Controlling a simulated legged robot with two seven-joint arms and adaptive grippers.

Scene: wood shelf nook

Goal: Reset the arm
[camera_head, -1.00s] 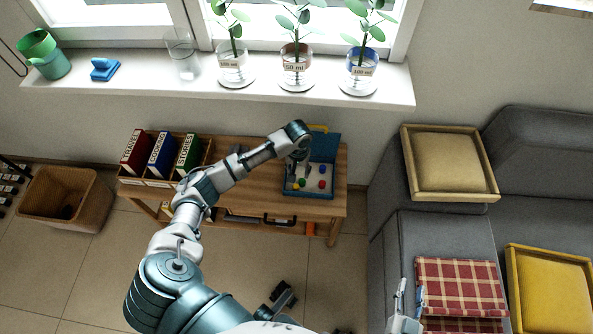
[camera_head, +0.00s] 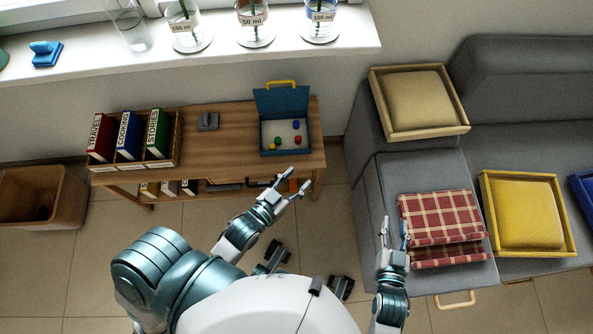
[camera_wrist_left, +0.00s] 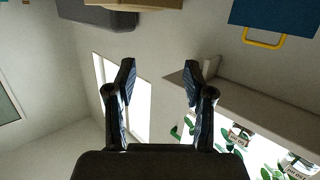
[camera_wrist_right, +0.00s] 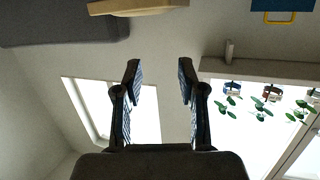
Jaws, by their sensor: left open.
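My left gripper (camera_head: 294,181) is open and empty, in front of the wooden bench in the head view. Its two fingers show spread apart with nothing between them in the left wrist view (camera_wrist_left: 160,88). My right gripper (camera_head: 395,228) is pointed forward beside the grey sofa seat, near the plaid cloth. Its fingers are also apart and empty in the right wrist view (camera_wrist_right: 158,85).
The bench (camera_head: 222,143) holds an open blue case (camera_head: 283,103) with small coloured balls, and a rack of binders (camera_head: 127,140). A plaid cloth (camera_head: 440,215) lies on the sofa (camera_head: 385,180). A wicker basket (camera_head: 60,200) stands left. Floor left of my arm is clear.

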